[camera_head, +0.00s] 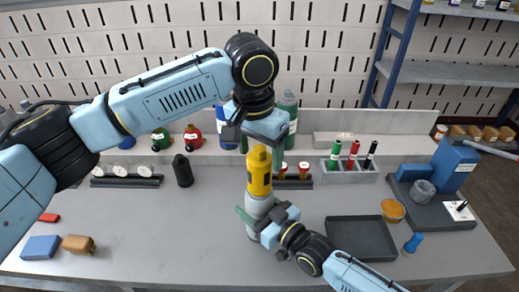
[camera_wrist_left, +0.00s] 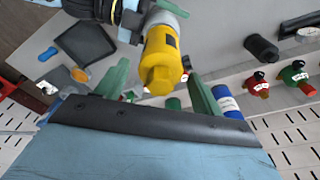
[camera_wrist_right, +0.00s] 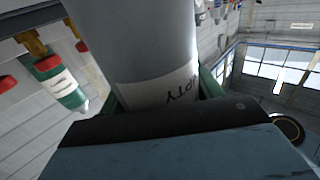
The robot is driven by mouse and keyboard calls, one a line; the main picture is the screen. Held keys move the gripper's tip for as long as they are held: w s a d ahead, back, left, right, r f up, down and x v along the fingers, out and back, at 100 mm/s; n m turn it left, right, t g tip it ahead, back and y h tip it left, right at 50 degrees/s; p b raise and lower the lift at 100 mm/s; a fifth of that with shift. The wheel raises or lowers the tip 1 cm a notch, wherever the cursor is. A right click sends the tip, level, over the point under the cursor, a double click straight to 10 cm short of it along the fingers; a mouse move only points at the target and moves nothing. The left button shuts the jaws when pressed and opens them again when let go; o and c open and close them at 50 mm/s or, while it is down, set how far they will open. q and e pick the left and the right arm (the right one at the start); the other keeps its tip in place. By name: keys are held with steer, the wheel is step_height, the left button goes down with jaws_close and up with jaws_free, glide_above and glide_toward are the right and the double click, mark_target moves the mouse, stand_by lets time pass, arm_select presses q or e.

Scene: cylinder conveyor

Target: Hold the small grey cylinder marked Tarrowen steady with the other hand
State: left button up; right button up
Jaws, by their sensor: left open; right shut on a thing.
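The grey cylinder (camera_head: 253,232) stands upright near the table's front middle, with a yellow fitting (camera_head: 259,178) on top. My right gripper (camera_head: 257,215) is shut on the grey cylinder below the yellow fitting. In the right wrist view the cylinder (camera_wrist_right: 155,50) fills the space between the fingers. Part of its dark lettering shows, but I cannot read the name Tarrowen. My left gripper (camera_head: 261,156) is open above, its green fingers pointing down on either side of the fitting's top. In the left wrist view the yellow fitting (camera_wrist_left: 160,60) shows between the fingers, with no clear contact.
An empty dark tray (camera_head: 362,240) lies right of the cylinder, with an orange dish (camera_head: 392,210) beside it. A blue press-like device (camera_head: 452,165) stands at the right. A black cylinder (camera_head: 182,171) stands left. A rack with markers (camera_head: 346,174) is behind. The left-middle tabletop is clear.

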arm_select(q)
steer(key=m, duration=0.4)
steer(key=shift+m, duration=0.3)
steer(key=shift+g, duration=0.3)
steer(key=shift+m+h, duration=0.3)
steer(key=shift+m, duration=0.8)
steer(key=m, duration=0.3)
steer(key=shift+m+g, duration=0.3)
steer(key=shift+m, duration=0.1)
steer(key=m, duration=0.4)
steer(key=shift+g, duration=0.3)
steer(key=shift+m, duration=1)
